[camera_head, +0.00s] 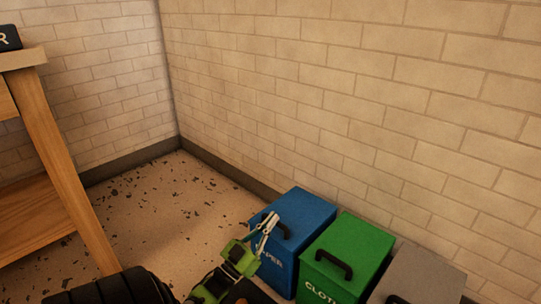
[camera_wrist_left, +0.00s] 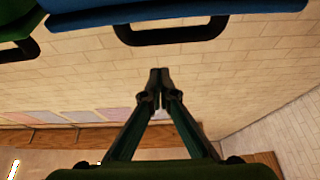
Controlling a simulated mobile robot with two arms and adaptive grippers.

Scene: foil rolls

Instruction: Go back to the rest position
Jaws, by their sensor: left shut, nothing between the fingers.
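My left gripper (camera_head: 270,219) is green with slim metallic fingers. It shows in front of the blue bin (camera_head: 309,210), close to the black handle on its lid. I cannot tell whether it touches the bin. In the left wrist view the two fingertips (camera_wrist_left: 160,74) meet, with nothing between them. The blue bin's edge (camera_wrist_left: 230,10) and its black handle (camera_wrist_left: 170,34) show above the fingertips there, apart from them in the picture. The bin's lid looks closed. My right gripper is not in view.
A green bin (camera_head: 358,248) and a grey bin (camera_head: 418,275) stand in a row to the right of the blue one, along the brick wall (camera_head: 330,90). A wooden table (camera_head: 62,165) stands at the left. Speckled floor (camera_head: 165,205) lies clear between table and bins.

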